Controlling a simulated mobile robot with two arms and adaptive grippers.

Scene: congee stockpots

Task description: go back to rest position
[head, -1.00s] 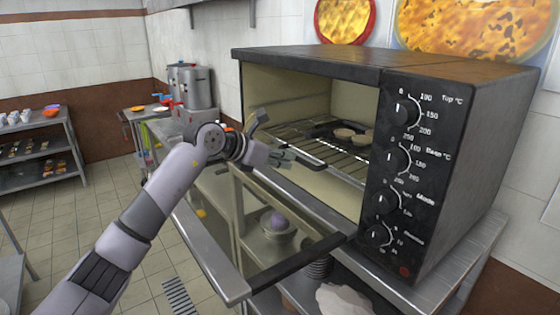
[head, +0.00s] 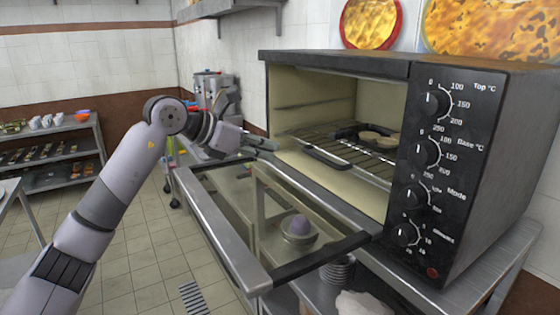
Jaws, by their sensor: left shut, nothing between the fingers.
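My left gripper (head: 262,143) is just outside the open mouth of the black oven (head: 470,150), in front of the left end of the wire rack (head: 350,158). It is shut and holds nothing. My left arm reaches in from the lower left, raised beside the lowered door. My right gripper is not in view.
The oven's glass door (head: 225,240) hangs open below the gripper. A dark pan (head: 345,131) with two round pale pieces sits on the rack. Metal stockpots (head: 207,88) stand behind the arm. Open floor lies left.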

